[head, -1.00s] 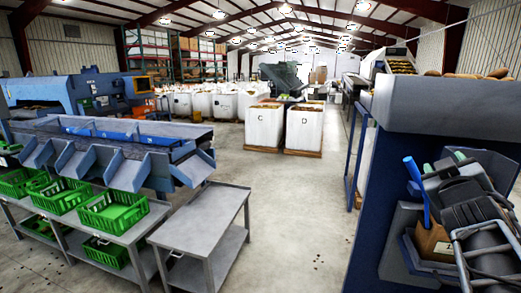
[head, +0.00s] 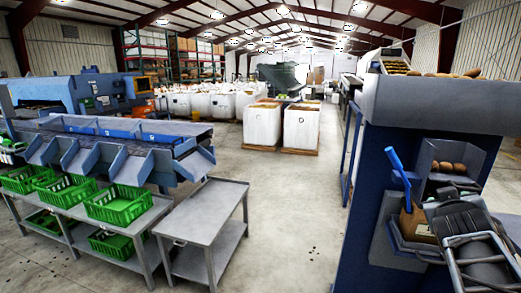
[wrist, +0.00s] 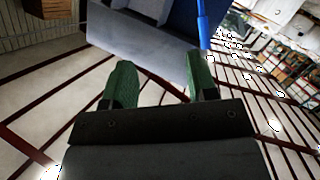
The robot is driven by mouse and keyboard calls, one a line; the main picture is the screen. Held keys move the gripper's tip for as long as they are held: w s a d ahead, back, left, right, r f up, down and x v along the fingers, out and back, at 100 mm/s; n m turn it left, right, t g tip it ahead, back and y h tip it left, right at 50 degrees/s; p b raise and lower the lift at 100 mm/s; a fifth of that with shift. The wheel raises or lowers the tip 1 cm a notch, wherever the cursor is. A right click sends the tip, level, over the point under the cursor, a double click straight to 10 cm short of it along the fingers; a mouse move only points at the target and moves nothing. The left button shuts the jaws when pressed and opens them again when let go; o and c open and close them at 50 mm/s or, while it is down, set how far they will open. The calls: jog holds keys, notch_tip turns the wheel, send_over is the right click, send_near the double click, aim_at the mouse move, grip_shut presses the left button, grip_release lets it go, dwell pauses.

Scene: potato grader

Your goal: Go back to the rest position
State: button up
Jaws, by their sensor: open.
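My gripper (wrist: 158,82) shows in the wrist view with its two green fingers wide apart and nothing between them. The wrist view looks up past the fingers at the roof beams and lamps. In the head view my dark, folded arm stands at the lower right, in front of the blue machine (head: 365,200). I cannot make out the fingers in the head view.
By my arm are a blue handle (head: 398,165), a brown box (head: 417,225) and a recess with potatoes. At left, green crates (head: 116,205) stand by a grey table (head: 205,212). White bulk bags (head: 262,126) stand farther back. The middle floor is clear.

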jog(key=s+a+f+m+g+y+p, duration=0.1)
jog(key=s+a+f+g+y, duration=0.15)
jog(key=a+f, duration=0.3)
jog(key=s+a+f+m+g+y+p, duration=0.1)
jog(key=a+f+g+y, duration=0.25)
jog(key=f, duration=0.35)
jog(key=s+a+f+n+g+y+p, duration=0.1)
jog(key=s+a, duration=0.1)
jog(key=a, duration=0.6)
jog(key=s+a+f+n+g+y+p, duration=0.1)
jog(key=s+a+n+y+p, duration=0.1)
jog(key=a, duration=0.5)
jog(key=shift+s+a+f+n+g+y+p, duration=0.3)
jog(key=shift+s+a+f, duration=0.1)
jog(key=shift+s, duration=0.4)
